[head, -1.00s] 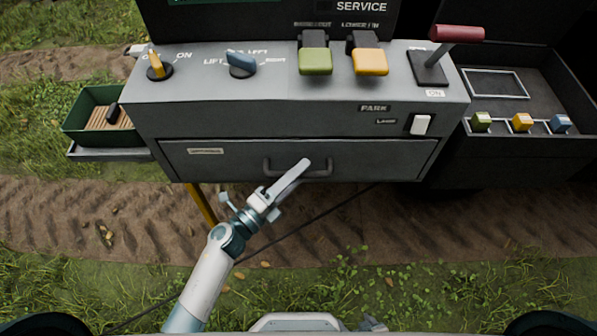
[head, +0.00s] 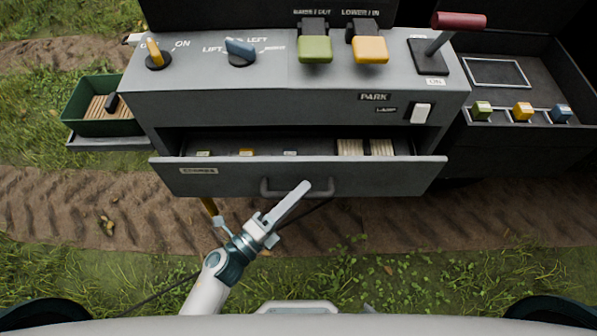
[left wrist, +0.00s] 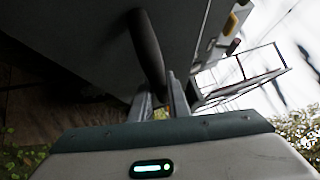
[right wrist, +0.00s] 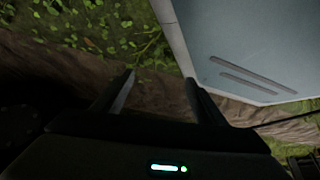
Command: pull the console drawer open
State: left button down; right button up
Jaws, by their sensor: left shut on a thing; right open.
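The console drawer (head: 225,180) is partly open, its grey front pulled out from the console body. Inside the drawer, small coloured items and pale wooden slatted pieces (head: 350,147) show. The dark bar handle (head: 268,188) is on the middle of the drawer front. My left gripper (head: 290,203) is shut on the handle, with the handle bar (left wrist: 147,50) between the fingers (left wrist: 160,98) in the left wrist view. My right gripper (right wrist: 158,90) is open and empty in the right wrist view, over grass and soil; it is not clearly visible in the head view.
The console top carries a yellow knob (head: 154,53), a blue knob (head: 241,50), green and yellow levers and a red-handled lever (head: 459,20). A green crate (head: 90,125) stands at left, a dark tray (head: 560,145) at right. Open ground lies in front.

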pick_arm(q)
jog(key=s, duration=0.4)
jog(key=shift+s+f, duration=0.15)
jog(key=shift+s, duration=0.15)
jog(key=s+b, duration=0.1)
jog(key=s, duration=0.5)
pick_arm(e)
jog(key=shift+t, duration=0.7)
jog(key=w, duration=0.1)
jog(key=w+a+r, duration=0.1)
jog(key=w, duration=0.2)
jog(key=shift+a+r, duration=0.3)
jog(key=shift+s, duration=0.15)
pick_arm(q)
jog(key=c, duration=1.7)
grip_release()
jog(key=shift+w, duration=0.1)
pick_arm(e)
jog(key=shift+s+f, duration=0.1)
